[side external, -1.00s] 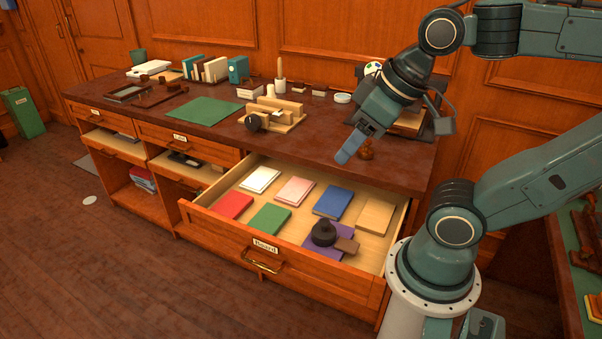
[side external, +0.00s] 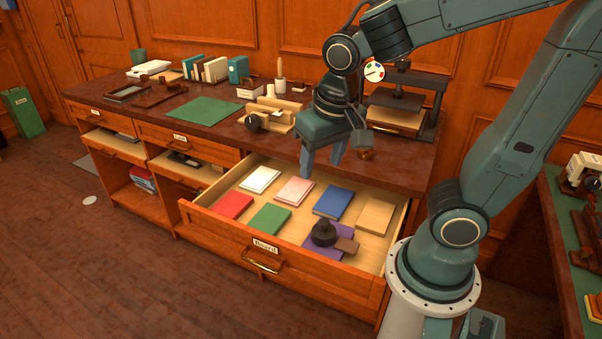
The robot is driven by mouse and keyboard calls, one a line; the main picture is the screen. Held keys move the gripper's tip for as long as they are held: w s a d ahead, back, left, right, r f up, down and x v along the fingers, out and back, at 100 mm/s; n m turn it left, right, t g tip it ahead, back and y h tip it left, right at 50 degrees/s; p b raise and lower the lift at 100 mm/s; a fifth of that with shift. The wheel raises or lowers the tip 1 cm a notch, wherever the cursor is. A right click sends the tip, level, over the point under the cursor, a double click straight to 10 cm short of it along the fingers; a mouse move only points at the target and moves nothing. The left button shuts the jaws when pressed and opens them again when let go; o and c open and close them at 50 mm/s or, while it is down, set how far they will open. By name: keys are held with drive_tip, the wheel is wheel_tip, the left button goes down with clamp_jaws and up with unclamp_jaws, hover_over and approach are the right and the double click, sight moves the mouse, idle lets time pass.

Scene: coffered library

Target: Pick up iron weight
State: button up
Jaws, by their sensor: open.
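A dark, round weight with a knob on top, likely the iron weight (side external: 324,234), sits upright on a purple book (side external: 318,251) in the open drawer (side external: 225,221). A small brown block (side external: 346,246) lies beside it. My gripper (side external: 322,170) is open and empty, its blue-grey fingers pointing down. It hangs above the back part of the drawer, near the bench's front edge, higher than the weight and apart from it. Another dark round object (side external: 253,122) is at the wooden fixture on the bench top.
Red (side external: 232,205), green (side external: 269,218), white (side external: 260,179), pink (side external: 294,190), blue (side external: 333,203) and tan (side external: 375,216) books lie in the drawer. A press (side external: 407,98) stands at the bench's right end. A wooden fixture (side external: 275,115) and a green mat (side external: 202,111) are on top.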

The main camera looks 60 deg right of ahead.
drive_tip(key=w+a+f+m+g+h, duration=0.1)
drive_tip(key=w+f+m+g+h, duration=0.15)
drive_tip(key=f, duration=0.25)
drive_tip(key=w+a+f+m+g+h, duration=0.1)
drive_tip(key=w+f+m+h, duration=0.1)
drive_tip(key=f+m, duration=0.3)
drive_tip(key=m+t+h, duration=0.1)
drive_tip(key=m+h, duration=0.4)
drive_tip(key=h, duration=0.4)
approach(322, 224)
drive_tip(key=shift+v, duration=1.9)
drive_tip(key=shift+s+f, duration=0.15)
drive_tip(key=shift+s, duration=0.05)
drive_tip(key=shift+x, duration=4.3)
drive_tip(key=shift+w+f, duration=0.1)
drive_tip(key=shift+x, duration=2.55)
